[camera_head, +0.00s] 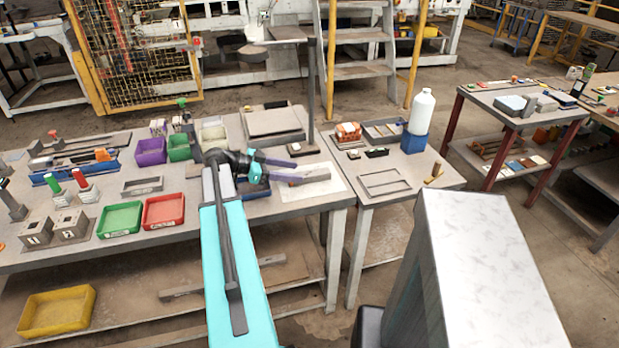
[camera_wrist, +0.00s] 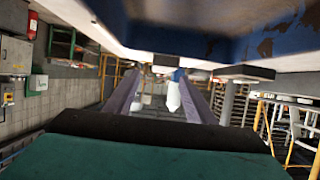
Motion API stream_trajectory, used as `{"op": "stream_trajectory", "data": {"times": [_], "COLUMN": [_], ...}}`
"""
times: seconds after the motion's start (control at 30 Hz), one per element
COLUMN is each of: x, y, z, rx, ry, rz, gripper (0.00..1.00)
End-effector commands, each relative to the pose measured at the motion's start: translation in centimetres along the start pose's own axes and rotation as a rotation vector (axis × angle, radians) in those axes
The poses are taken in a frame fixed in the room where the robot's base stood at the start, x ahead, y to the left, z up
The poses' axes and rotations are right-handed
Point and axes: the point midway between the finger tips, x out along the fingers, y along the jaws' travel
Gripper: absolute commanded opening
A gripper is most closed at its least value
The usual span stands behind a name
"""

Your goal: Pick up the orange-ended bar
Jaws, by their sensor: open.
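My gripper (camera_head: 297,171) is open and empty, low over the left table, with its two purple fingers pointing right. A grey bar (camera_head: 314,176) lies on a white sheet (camera_head: 318,189) by the fingertips. In the wrist view, which is upside down, a grey bar (camera_wrist: 250,72) shows beyond the fingers, off to one side of the gap between them (camera_wrist: 166,82).
Green (camera_head: 119,220) and red (camera_head: 164,211) trays sit left of my arm. A raised grey plate (camera_head: 273,121) and upright post (camera_head: 311,95) stand behind the gripper. A white bottle (camera_head: 421,112) in a blue holder stands on the adjoining table, beside a flat frame (camera_head: 384,183).

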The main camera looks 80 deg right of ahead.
Motion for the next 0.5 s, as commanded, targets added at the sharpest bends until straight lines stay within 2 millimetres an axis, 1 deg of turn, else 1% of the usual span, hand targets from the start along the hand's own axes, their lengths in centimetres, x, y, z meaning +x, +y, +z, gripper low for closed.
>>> {"op": "stream_trajectory", "data": {"times": [0.17, 0.27, 0.5], "x": [0.1, 0.6, 2.8], "y": [0.0, -0.1, -0.2], "z": [-0.1, -0.1, 0.1], "rx": [0.000, 0.000, 0.000], "ry": [0.000, 0.000, 0.000], "rz": [0.001, 0.002, 0.003], "gripper": [0.50, 0.50, 0.50]}}
